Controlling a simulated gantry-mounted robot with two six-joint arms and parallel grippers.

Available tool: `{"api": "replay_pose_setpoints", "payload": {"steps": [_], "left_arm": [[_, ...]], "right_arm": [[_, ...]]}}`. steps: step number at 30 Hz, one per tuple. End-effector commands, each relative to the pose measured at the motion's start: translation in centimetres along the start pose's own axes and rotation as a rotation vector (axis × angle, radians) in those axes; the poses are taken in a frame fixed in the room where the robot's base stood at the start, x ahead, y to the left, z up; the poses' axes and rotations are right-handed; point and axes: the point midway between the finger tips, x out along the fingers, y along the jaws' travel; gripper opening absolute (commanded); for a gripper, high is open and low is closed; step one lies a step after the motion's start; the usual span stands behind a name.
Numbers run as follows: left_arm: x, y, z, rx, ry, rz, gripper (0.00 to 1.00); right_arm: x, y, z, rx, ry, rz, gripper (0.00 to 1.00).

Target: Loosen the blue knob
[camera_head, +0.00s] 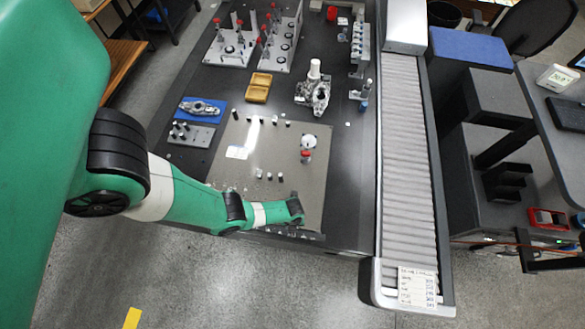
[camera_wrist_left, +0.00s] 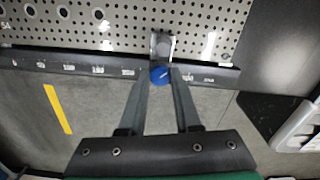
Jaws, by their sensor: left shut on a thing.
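The blue knob (camera_wrist_left: 159,75) shows in the left wrist view, at the front edge of the perforated plate, below a small metal bracket (camera_wrist_left: 161,46). My left gripper (camera_wrist_left: 159,80) is shut on the blue knob, with one finger on each side of it. In the head view my left arm (camera_head: 200,203) reaches in from the left to the front edge of the table. The blue knob cannot be made out there, hidden at the arm's end. My right gripper is in neither view.
On the dark table (camera_head: 335,190) stand a red-topped part (camera_head: 306,155), a yellow tray (camera_head: 259,87), a blue tray (camera_head: 217,118) and clamp fixtures (camera_head: 232,45) at the back. A roller conveyor (camera_head: 405,150) runs along the right side. Floor lies in front of the table edge.

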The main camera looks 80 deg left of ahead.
Motion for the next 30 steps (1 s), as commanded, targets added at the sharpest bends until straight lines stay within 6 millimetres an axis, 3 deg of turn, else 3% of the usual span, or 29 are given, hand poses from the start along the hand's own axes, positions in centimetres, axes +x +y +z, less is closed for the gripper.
{"api": "replay_pose_setpoints", "payload": {"steps": [14, 30], "left_arm": [[0.05, 0.04, -0.01, -0.061, 0.0, 0.0, 0.0], [0.07, 0.05, -0.01, -0.402, 0.0, 0.0, 0.0]], "right_arm": [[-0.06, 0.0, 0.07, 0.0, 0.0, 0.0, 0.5], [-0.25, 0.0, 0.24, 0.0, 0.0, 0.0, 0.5]]}}
